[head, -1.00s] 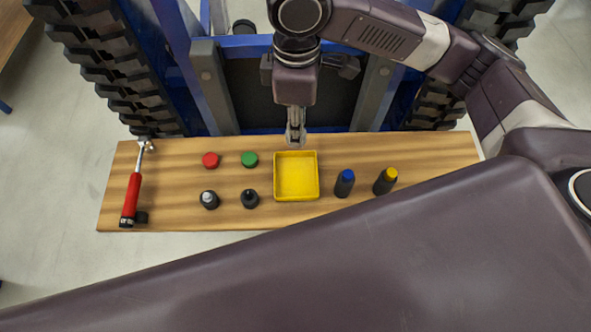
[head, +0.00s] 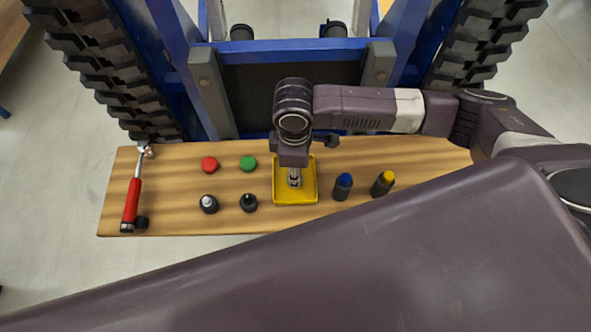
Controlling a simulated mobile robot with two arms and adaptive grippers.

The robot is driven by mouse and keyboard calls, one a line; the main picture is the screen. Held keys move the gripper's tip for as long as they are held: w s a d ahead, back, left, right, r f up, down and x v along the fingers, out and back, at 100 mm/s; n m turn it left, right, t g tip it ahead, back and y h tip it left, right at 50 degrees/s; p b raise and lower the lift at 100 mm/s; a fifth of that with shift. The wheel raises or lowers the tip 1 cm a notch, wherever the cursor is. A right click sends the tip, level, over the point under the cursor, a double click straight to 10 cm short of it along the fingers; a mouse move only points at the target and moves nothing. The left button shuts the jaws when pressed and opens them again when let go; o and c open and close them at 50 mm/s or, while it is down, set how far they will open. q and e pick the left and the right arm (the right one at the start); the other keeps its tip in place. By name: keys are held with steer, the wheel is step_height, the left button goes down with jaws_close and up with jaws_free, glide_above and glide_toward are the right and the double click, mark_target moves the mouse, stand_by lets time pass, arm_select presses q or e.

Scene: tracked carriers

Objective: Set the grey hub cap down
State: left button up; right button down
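My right gripper (head: 294,184) points down over the yellow tray (head: 314,182), its fingertips inside the tray's outline. Its fingers look close together, with something greyish at the tips. I cannot make out whether that is the grey hub cap or only the fingers. No grey hub cap shows clearly elsewhere. A dark round piece with a light grey top (head: 209,203) stands on the board, left of the tray. My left gripper is not in view.
On the wooden board (head: 170,210) are a red cap (head: 209,164), a green cap (head: 248,163), a black piece (head: 249,203), a blue-topped bottle (head: 342,187), a yellow-topped bottle (head: 383,184) and a red-handled tool (head: 132,200). The blue tracked carrier (head: 290,52) stands behind.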

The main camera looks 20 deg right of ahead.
steer(key=shift+f, duration=0.15)
steer(key=c, duration=1.5)
jaws_free()
step_height(320, 180, up, 12)
steer(key=b, duration=0.1)
steer(key=shift+a, duration=0.1)
